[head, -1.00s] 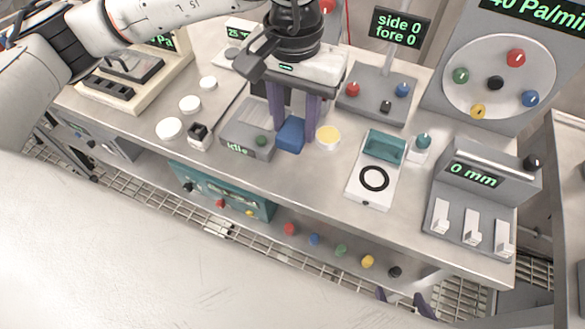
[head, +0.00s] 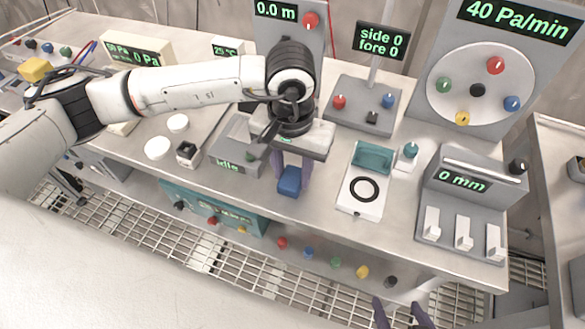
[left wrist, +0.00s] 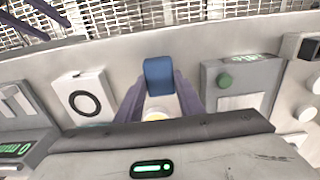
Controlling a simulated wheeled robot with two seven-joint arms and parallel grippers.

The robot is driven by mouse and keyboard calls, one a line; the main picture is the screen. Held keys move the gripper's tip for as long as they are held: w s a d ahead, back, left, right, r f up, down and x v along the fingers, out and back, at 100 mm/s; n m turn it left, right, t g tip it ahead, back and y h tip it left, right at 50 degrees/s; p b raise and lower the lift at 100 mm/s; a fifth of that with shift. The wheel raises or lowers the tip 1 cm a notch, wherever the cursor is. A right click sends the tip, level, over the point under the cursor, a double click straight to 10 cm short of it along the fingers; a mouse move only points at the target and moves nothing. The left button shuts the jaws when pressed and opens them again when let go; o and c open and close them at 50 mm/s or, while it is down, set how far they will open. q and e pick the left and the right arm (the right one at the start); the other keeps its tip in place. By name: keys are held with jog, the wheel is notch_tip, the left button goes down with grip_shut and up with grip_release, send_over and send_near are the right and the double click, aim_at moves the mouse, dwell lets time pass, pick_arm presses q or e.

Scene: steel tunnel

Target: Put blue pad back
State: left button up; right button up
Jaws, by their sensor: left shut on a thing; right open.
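The blue pad (head: 290,181) is a small blue block between the fingers of my left gripper (head: 291,176), which is shut on it. It shows over the front part of the bench top, right of the grey idle box. In the left wrist view the blue pad (left wrist: 159,75) sticks out past the fingertips. I cannot tell whether it touches the bench. My right gripper (head: 402,314) is open and empty at the bottom edge.
The grey idle box (head: 235,161) is left of the pad. A white plate with a black ring (head: 363,191) is to its right. White discs (head: 157,147) lie further left. The 0 mm device (head: 466,183) stands at the right. Bare bench surrounds the pad at the front.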

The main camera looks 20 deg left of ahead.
aim_at(292, 178)
pick_arm(q)
jog(key=shift+f+b, duration=0.25)
jog(key=shift+b, duration=0.05)
jog(key=o, duration=1.2)
jog(key=shift+r, duration=0.1)
notch_tip(292, 178, up, 12)
jog(key=shift+s+r+b, duration=0.2)
jog(key=shift+b, duration=0.15)
